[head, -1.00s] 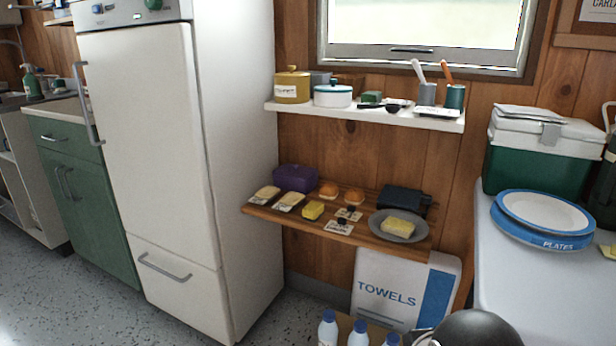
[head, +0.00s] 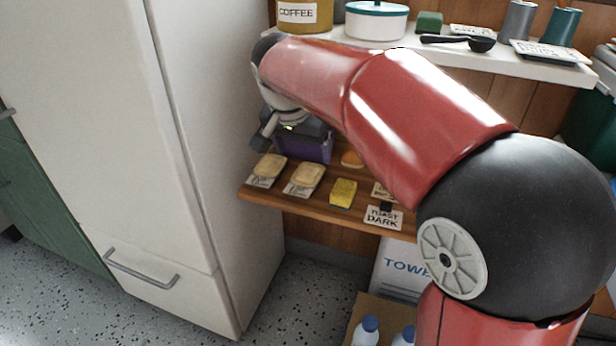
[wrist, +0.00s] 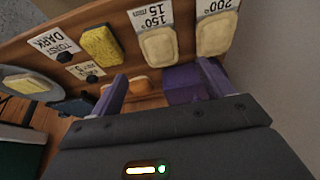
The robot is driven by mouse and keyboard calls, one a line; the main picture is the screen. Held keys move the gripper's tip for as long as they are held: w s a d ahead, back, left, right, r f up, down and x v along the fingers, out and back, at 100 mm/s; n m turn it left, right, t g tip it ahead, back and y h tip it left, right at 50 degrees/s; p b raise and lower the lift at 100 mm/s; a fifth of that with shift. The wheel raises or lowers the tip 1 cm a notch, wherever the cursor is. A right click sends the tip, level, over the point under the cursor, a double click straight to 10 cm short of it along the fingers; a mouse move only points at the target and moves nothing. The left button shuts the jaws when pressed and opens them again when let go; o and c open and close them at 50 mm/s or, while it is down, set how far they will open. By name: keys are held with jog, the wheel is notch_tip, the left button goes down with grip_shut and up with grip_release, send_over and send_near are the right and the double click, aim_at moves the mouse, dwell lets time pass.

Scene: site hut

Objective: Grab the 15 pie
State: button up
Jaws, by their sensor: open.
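The 15 pie (wrist: 159,46) is a pale flat pie beside a white card reading "150° 15" in the wrist view. In the head view it is the right one (head: 307,176) of two pale pies on the wooden shelf (head: 262,197). The other pie (wrist: 215,34) has a "200°" card; in the head view it lies to the left (head: 269,166). My gripper (wrist: 162,86) is open, with nothing seen between its fingers. In the head view it (head: 268,134) is above the shelf's left end, behind the left pie. It is apart from the 15 pie.
A yellow sponge-like block (head: 343,193) and a "TOAST DARK" card (head: 383,217) lie right of the 15 pie. The fridge (head: 200,130) bounds the left; an upper shelf (head: 470,62) is above.

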aim_at(307, 171)
jog(key=shift+w+a+f, duration=0.25)
jog(key=shift+f, duration=0.05)
jog(key=x, duration=0.7)
jog(key=shift+s+d+f+b, duration=0.15)
jog(key=shift+d+b, duration=0.05)
jog(key=shift+b, duration=0.2)
